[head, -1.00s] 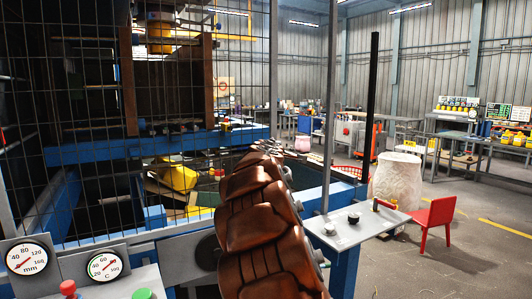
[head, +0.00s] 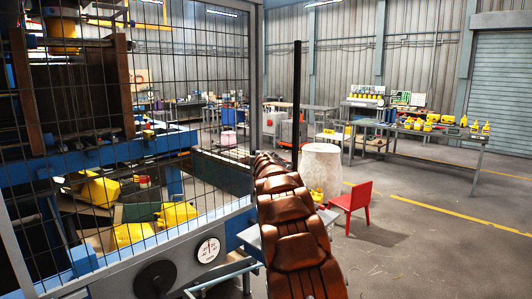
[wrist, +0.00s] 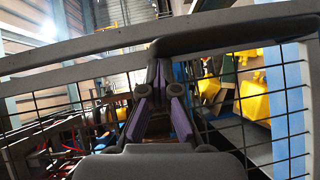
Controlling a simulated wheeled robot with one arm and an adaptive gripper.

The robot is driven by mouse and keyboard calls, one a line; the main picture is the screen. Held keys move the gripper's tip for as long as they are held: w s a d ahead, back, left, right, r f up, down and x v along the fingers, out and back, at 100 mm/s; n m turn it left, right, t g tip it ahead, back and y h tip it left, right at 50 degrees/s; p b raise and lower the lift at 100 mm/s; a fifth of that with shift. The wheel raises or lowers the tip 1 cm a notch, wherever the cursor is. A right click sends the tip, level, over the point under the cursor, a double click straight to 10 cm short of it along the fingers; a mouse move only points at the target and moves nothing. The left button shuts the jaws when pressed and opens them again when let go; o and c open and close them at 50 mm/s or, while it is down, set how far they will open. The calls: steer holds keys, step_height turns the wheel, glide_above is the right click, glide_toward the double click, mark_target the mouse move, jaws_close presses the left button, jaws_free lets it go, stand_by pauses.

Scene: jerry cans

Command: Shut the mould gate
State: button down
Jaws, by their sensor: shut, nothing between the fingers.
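The mould gate (head: 205,75) is a wire-mesh panel in a grey frame, across the front of the blue press at the left of the head view. No clear gap shows at its right edge. In the wrist view its mesh (wrist: 245,88) and a dark grey rail (wrist: 90,42) cross close in front of me. My gripper (wrist: 160,72) is shut and empty, its purple-sided fingers together at the rail's raised part (wrist: 235,32). I cannot tell if they touch it. In the head view my arm hides the fingers.
Behind the mesh are yellow cans (head: 130,235) and the blue press beam (head: 150,148). A dial (head: 208,250) and a dark round knob (head: 155,280) are below the gate.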

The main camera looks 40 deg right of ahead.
steer(key=shift+d, duration=0.2)
steer(key=w+a+b+v, duration=0.1)
steer(key=b+v, duration=0.5)
steer(key=v, duration=0.6)
steer(key=shift+a+r+b, duration=0.2)
steer(key=shift+a+b, duration=0.1)
steer(key=shift+a, duration=0.6)
